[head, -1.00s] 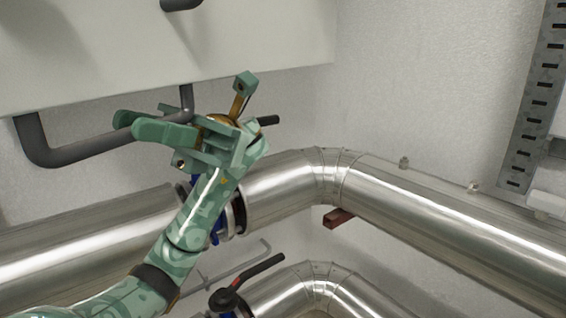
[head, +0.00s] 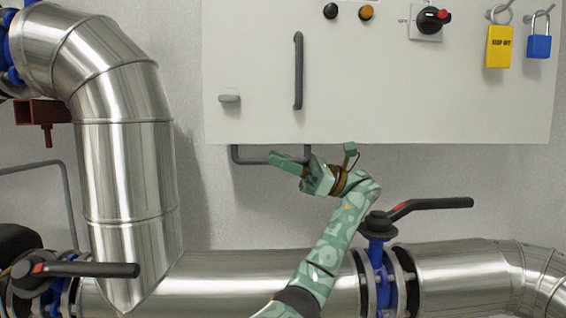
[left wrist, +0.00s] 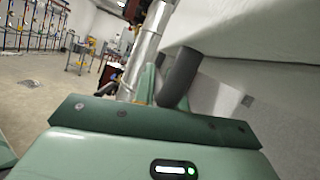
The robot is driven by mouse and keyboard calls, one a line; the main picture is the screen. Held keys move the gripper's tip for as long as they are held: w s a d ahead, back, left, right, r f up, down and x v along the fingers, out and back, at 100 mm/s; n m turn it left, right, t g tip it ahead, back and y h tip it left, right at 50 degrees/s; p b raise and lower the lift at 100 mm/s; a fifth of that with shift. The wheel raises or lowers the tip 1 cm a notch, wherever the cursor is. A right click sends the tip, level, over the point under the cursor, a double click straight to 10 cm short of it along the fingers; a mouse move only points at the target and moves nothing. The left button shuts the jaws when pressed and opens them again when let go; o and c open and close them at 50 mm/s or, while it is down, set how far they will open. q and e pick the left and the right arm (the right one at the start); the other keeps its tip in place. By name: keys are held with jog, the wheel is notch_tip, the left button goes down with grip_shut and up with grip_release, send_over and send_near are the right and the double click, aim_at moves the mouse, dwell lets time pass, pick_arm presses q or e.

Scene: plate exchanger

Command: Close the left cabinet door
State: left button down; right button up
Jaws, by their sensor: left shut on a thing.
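The cabinet (head: 260,115) is a pale, wide box on the wall, its front facing me in the head view. A vertical dark grey handle (head: 298,70) is on its front, and a small grey latch (head: 229,98) sits to the left. I see no open door leaf. My left gripper (head: 292,164), green, is just below the cabinet's lower edge, at the dark grey bent bar (head: 247,159) under it. It is shut on this bar, which also runs down to the jaws in the left wrist view (left wrist: 180,78). The fingertips are partly hidden there.
A large metal pipe (head: 125,170) rises at left and continues along the wall below the cabinet. A valve with a black lever (head: 430,205) stands right of my left arm; another lever (head: 90,269) is at lower left. Padlocks (head: 538,46) hang at upper right.

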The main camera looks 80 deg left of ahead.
pick_arm(q)
jog(key=shift+a+r, duration=0.1)
jog(key=shift+r, duration=0.25)
jog(key=c, duration=1.6)
grip_release()
jog(key=shift+o, duration=0.8)
jog(key=shift+w+a+f, duration=0.15)
jog(key=shift+a, duration=0.15)
jog(key=shift+d, duration=0.1)
